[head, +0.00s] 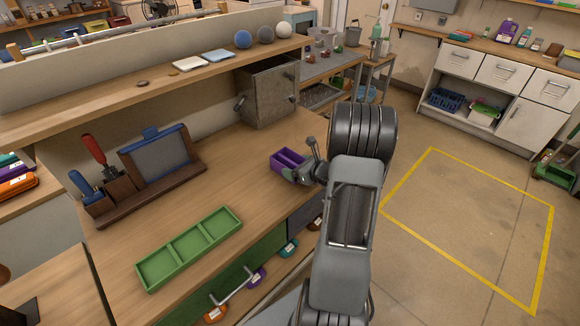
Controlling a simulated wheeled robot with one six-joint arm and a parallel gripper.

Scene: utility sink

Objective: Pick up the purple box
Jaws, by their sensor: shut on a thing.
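The purple box (286,160) is a small open-topped tray with a divider, in the middle of the head view over the right part of the wooden worktop. My gripper (302,171) reaches it from the right and is shut on its near right side. The jaws partly cover that corner of the box. I cannot tell whether the box touches the worktop or is slightly above it.
A green three-compartment tray (190,247) lies at the worktop's front. A metal cabinet (268,92) stands behind the purple box. A wooden holder (150,190) with tools stands at left. A raised shelf (130,98) runs along the back. The worktop's middle is clear.

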